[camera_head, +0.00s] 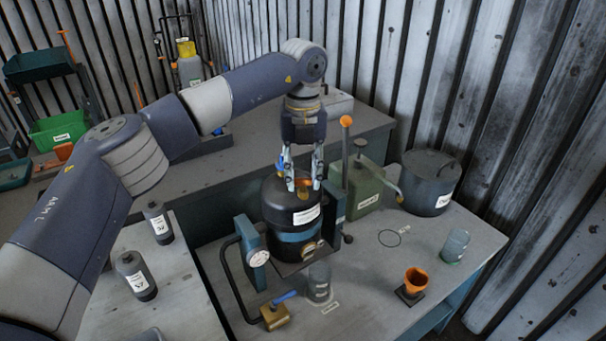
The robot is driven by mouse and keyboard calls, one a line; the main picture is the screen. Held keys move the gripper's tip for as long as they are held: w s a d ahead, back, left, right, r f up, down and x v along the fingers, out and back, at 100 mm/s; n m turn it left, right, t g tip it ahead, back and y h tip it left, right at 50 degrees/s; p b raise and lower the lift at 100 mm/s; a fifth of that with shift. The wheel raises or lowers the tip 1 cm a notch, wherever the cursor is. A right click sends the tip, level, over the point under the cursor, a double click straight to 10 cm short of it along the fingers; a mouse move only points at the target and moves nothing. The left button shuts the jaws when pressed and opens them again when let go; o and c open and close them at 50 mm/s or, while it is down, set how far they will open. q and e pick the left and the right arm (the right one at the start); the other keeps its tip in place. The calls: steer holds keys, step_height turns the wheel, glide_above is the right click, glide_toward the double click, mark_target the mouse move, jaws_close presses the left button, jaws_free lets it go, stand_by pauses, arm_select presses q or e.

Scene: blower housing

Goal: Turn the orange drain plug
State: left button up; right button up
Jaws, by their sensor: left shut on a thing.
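The orange drain plug (303,184) shows between the fingertips, on top of the black blower housing (277,200). The housing is a rounded dark body with a white label and a blue band, standing upright on the workbench. My left gripper (304,182) comes down from above, pointing straight down, and is shut on the orange plug. The fingers hide part of the plug, so its turn angle cannot be told. A small blue part (281,164) sits beside the fingers. My right gripper is not in view.
A green can (364,188) and a dark lidded pot (430,184) stand right of the housing. A glass (456,246), an orange funnel (416,281), a clear jar (319,283) and a brass valve (275,316) stand nearer. Dark bottles (136,277) stand at left. The bench's right-middle is mostly clear.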

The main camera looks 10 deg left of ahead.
mark_target(303, 179)
arm_select(q)
steer(key=shift+r+n, duration=0.1)
steer(key=shift+n, duration=1)
steer(key=shift+w, duration=0.1)
steer(key=o, duration=1.1)
steer(key=shift+c, duration=0.2)
step_height(303, 179, up, 12)
